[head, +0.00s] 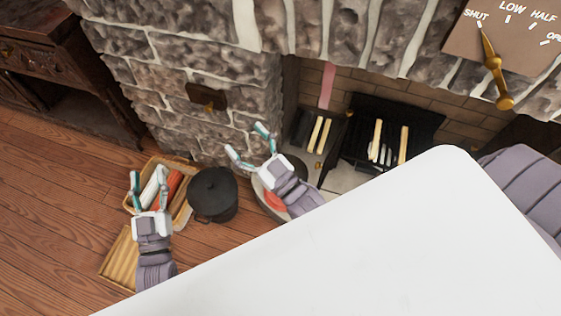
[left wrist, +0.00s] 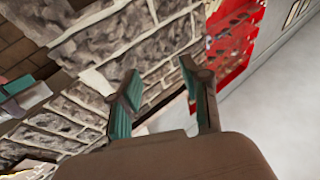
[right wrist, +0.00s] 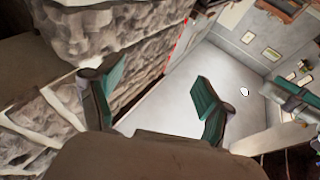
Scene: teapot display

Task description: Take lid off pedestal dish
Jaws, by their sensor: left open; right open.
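My left gripper (head: 149,175) is open and empty, raised in front of a wicker basket on the floor; it also shows open in the left wrist view (left wrist: 160,72). My right gripper (head: 247,140) is open and empty near the hearth; the right wrist view shows its spread fingers (right wrist: 152,88). A round pale dish with something red in it (head: 273,201) is partly hidden behind the right gripper and arm. I cannot tell whether it is the pedestal dish. No lid on a pedestal dish can be made out. Neither wrist view shows a dish.
A black lidded pot (head: 213,193) stands between my grippers. The basket (head: 182,211) holds red and white items. A slatted wooden tray (head: 118,258) lies at the lower left. A stone fireplace with a dark grate (head: 388,128) is behind. The wooden floor (head: 60,180) at left is clear.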

